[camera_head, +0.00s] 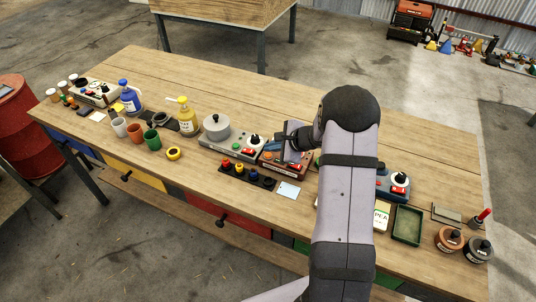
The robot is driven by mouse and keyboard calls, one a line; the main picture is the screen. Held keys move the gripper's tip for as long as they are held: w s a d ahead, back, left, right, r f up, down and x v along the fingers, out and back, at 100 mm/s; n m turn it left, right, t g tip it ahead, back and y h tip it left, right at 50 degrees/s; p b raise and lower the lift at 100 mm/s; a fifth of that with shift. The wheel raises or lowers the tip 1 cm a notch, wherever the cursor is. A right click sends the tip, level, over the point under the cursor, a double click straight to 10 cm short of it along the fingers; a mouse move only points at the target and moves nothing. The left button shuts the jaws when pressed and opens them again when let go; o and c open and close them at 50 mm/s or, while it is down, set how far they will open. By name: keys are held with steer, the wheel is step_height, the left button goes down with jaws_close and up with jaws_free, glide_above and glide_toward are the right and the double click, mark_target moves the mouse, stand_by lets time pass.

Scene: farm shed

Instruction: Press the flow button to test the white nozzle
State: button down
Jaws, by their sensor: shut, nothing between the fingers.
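My arm reaches over the workbench (180,72) from the front. My gripper (287,138) is shut and empty at its far end, just over a device with a reddish-brown base (270,160). A red part (296,167) shows on that device's front. My gripper and arm hide much of the device, so I cannot tell whether they touch it. I cannot make out a white nozzle or a labelled flow button for certain.
Left of my gripper is a grey device (218,142) with a round lid and a dark knob. A yellow pump bottle (187,118) and a blue bottle (130,98) stand further left. A green tray (407,225) lies right of my arm. The back of the bench is clear.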

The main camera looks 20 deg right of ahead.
mark_target(271, 158)
steer(key=shift+f+b, duration=0.9)
steer(key=shift+b, duration=0.4)
stand_by(0.9)
steer(key=shift+r, duration=0.15)
steer(key=shift+r+p, duration=0.55)
steer(key=shift+r, duration=0.2)
step_height(271, 158, up, 5)
steer(key=p, duration=0.3)
stand_by(0.5)
stand_by(0.8)
